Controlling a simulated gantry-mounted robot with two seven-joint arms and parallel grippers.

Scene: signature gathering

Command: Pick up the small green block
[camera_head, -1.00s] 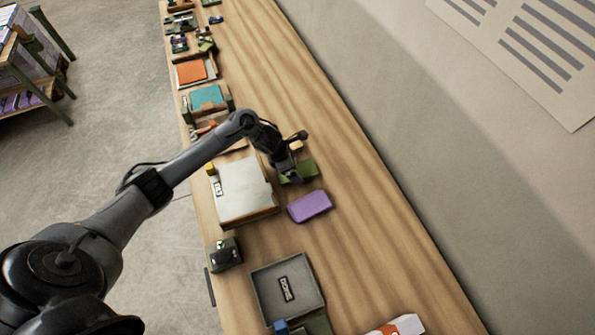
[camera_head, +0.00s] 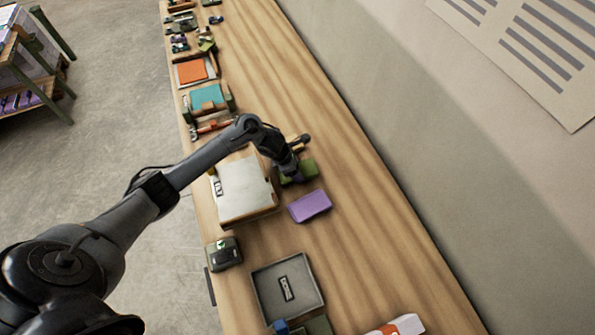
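The small green block (camera_head: 308,169) lies on the long wooden table, just above the purple block (camera_head: 310,206) in the picture. My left gripper (camera_head: 294,173) is at the block's left side and hides part of it. The fingers are small and dark, so I cannot tell whether they are open or shut, or whether they touch the block. My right gripper is not in view.
A box with a pale top (camera_head: 242,190) stands close left of the gripper. A grey tray (camera_head: 264,296) and a dark green object (camera_head: 224,253) are nearer. An orange item (camera_head: 192,70) and a teal item (camera_head: 206,97) lie farther up. The table's right side is mostly clear.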

